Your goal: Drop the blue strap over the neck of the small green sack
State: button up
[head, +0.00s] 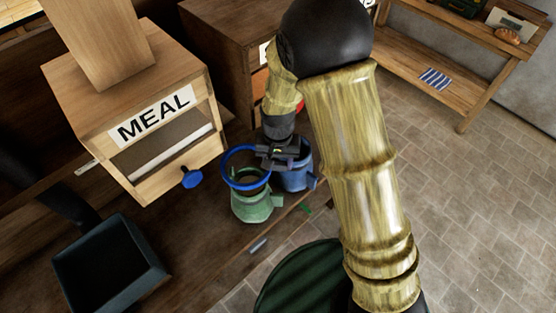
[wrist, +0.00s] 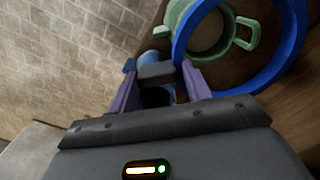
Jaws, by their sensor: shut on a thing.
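The blue strap (head: 224,168) is a stiff ring held out to the left of my gripper (head: 284,155). The gripper is shut on its near edge. The small green sack (head: 252,209) stands on the wooden bench with its open neck up, below the strap. In the wrist view the strap (wrist: 299,42) overlaps the green sack's neck (wrist: 172,14) but is off-centre from it; part of the neck shows outside the ring. The strap appears above the neck, though the height is hard to judge. My gripper's purple fingers (wrist: 160,88) show there too.
A blue sack (head: 298,179) stands right beside the green one, partly behind my gripper. The MEAL box (head: 135,100) with a blue knob (head: 192,178) is to the left. A dark tray (head: 108,270) is at lower left. A small grey piece (head: 258,245) lies near the bench edge.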

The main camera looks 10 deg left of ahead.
jog(key=shift+f+b, duration=0.85)
jog(key=shift+f, duration=0.35)
jog(key=shift+f, duration=0.3)
dwell(0.9)
jog(key=shift+f+b, duration=1.1)
jog(key=shift+f, duration=0.3)
jog(key=shift+f+b, duration=0.45)
jog(key=shift+f, duration=0.25)
